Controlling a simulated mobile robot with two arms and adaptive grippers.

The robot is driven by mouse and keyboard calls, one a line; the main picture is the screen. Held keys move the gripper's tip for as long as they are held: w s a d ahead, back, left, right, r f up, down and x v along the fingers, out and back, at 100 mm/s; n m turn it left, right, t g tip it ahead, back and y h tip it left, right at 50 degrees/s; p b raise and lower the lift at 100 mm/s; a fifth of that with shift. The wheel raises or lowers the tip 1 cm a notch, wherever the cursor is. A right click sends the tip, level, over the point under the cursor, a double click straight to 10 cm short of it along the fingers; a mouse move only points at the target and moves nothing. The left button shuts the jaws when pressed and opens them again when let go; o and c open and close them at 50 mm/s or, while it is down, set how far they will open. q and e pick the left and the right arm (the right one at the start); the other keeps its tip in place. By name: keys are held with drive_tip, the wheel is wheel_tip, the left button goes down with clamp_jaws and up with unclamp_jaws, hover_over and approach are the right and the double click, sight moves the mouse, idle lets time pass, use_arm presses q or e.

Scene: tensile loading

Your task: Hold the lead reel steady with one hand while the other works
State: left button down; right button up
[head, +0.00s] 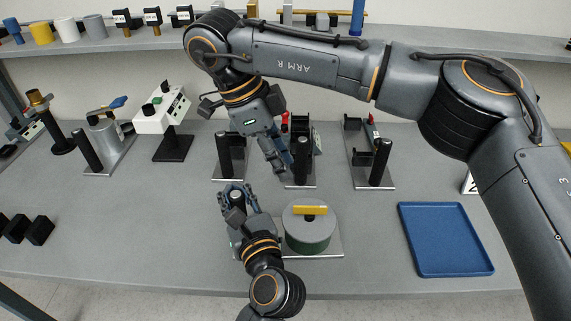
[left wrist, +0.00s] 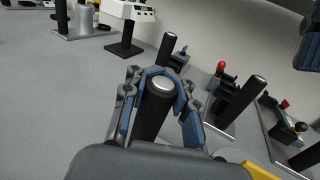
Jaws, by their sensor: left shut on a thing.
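The lead reel appears to be the green drum (head: 309,238) with a grey top and a yellow bar, on a metal base plate (head: 336,243) near the front middle of the bench. A black post with a silver top (left wrist: 158,108) stands at the left of the reel and seems to share its plate. My left gripper (head: 237,195) is shut around this post, its fingers on both sides of it in the left wrist view (left wrist: 160,82). My right gripper (head: 279,162) hangs above the bench behind the reel, beside a black-post fixture (head: 301,165); its finger opening is unclear.
More black-post fixtures stand behind, one left (head: 224,160) and one right (head: 381,163). A white control box (head: 162,110) is at the back left. A blue tray (head: 447,240) lies empty at the right. Black blocks (head: 40,230) sit at the far left. My right arm crosses above the bench.

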drive_tip(key=y, duration=0.4)
hover_over(310, 212)
drive_tip(key=f, duration=1.1)
drive_tip(key=shift+w+f, duration=0.2)
clamp_jaws()
